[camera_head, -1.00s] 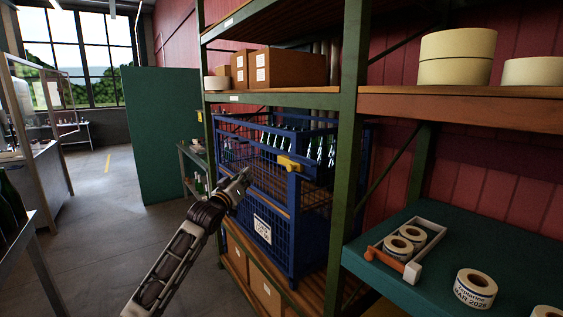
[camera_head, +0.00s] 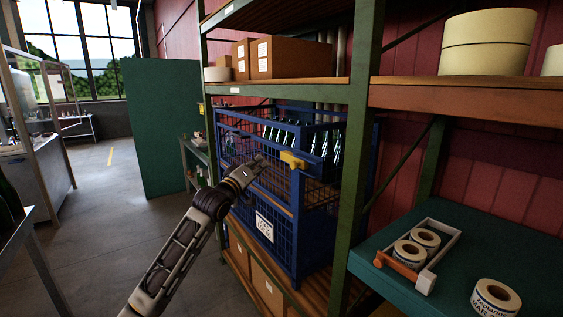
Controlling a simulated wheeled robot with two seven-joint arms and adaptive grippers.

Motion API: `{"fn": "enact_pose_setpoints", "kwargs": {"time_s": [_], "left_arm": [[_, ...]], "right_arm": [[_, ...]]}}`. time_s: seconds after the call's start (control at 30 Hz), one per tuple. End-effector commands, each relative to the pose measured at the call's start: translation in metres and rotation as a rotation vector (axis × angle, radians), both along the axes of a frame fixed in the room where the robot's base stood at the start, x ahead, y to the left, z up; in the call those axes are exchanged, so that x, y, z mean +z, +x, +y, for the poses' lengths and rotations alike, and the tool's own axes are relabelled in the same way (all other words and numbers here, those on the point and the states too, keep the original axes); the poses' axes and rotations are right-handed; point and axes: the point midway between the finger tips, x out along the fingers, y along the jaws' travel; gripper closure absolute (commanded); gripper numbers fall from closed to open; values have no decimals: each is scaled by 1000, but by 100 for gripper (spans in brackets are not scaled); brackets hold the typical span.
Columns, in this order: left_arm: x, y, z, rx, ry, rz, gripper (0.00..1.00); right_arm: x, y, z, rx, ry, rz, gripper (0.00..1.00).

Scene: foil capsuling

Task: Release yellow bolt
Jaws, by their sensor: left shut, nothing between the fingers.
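The yellow bolt (camera_head: 292,160) sits at the upper front right corner of the blue wire cage (camera_head: 297,235). My left gripper (camera_head: 261,161) is shut and empty. In the picture its tips are just left of the bolt, in front of the cage's mesh; a gap shows between tips and bolt. How far they are apart in depth I cannot tell. My right gripper is not in view.
The cage holds green bottles (camera_head: 286,135) and stands in a shelf rack with a green post (camera_head: 357,150) close to its right. A green table (camera_head: 500,255) with label rolls is at the right. Open floor (camera_head: 110,225) lies to the left.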

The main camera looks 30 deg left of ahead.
Motion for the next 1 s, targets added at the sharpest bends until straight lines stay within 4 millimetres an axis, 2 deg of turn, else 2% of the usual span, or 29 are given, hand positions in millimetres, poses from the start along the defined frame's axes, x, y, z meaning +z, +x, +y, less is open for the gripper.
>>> {"fn": "enact_pose_setpoints", "kwargs": {"time_s": [0.4, 1.0], "left_arm": [[-7, 1, 1, -38, -263, 13, 100], [-7, 2, 1, -45, -302, 9, 100]], "right_arm": [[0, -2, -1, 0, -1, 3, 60], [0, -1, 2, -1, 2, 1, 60]]}}
